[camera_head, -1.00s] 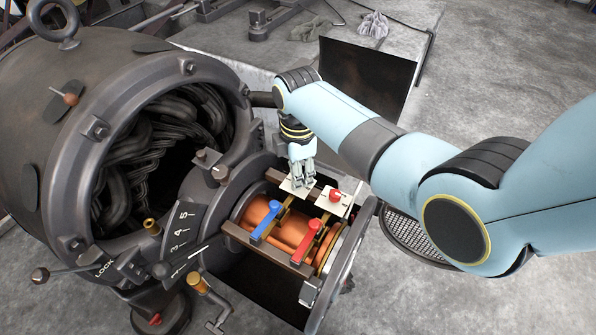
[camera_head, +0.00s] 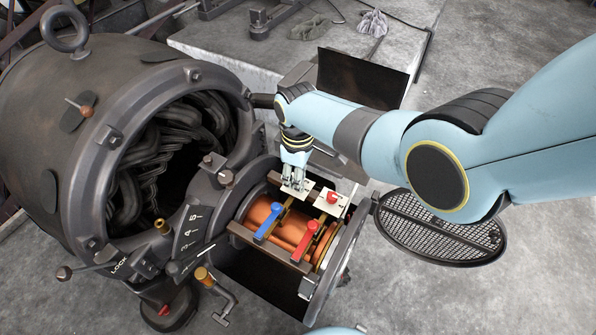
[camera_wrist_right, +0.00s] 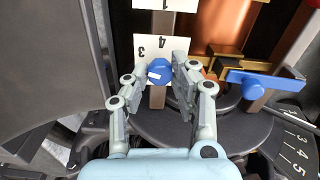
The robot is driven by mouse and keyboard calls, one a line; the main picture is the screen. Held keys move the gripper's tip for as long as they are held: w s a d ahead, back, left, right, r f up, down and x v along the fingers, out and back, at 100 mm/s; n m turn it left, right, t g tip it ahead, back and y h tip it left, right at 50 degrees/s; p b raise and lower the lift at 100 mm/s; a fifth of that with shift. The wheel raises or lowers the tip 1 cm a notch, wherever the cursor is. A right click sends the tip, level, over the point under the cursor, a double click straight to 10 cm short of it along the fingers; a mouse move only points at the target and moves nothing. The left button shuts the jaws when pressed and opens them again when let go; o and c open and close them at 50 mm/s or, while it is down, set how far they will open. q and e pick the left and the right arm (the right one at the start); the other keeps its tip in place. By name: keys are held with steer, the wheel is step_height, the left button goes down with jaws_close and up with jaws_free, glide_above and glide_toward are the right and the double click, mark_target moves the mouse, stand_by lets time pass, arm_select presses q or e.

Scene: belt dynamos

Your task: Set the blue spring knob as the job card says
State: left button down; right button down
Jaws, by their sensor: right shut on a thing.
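The blue spring knob (camera_wrist_right: 158,70) shows in the right wrist view, with a small pale mark on its face. It sits on a white dial plate (camera_wrist_right: 176,46) bearing the numerals 3 and 4; other numerals are hidden. My right gripper (camera_wrist_right: 167,74) is shut on the knob, one finger on each side. In the head view my right gripper (camera_head: 297,186) reaches down onto the same white plate (camera_head: 310,185) and hides the knob. My left gripper is not in view. I cannot make out a job card in these frames.
A blue lever (camera_head: 268,222) and a red lever (camera_head: 305,243) lie across the copper roll (camera_head: 290,225). A red knob (camera_head: 333,197) stands on a second white plate, close to the right gripper. The big dark machine (camera_head: 90,140) fills the left.

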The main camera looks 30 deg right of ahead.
steer(key=m+p, duration=0.1)
steer(key=m, duration=0.2)
steer(key=shift+m, duration=0.4)
steer(key=m, duration=0.3)
steer(key=shift+m, duration=0.3)
steer(key=m, duration=0.3)
steer(key=shift+m+p, duration=0.3)
steer(key=shift+p, duration=0.1)
steer(key=shift+m, duration=1.8)
steer(key=c, duration=1.1)
jaws_free()
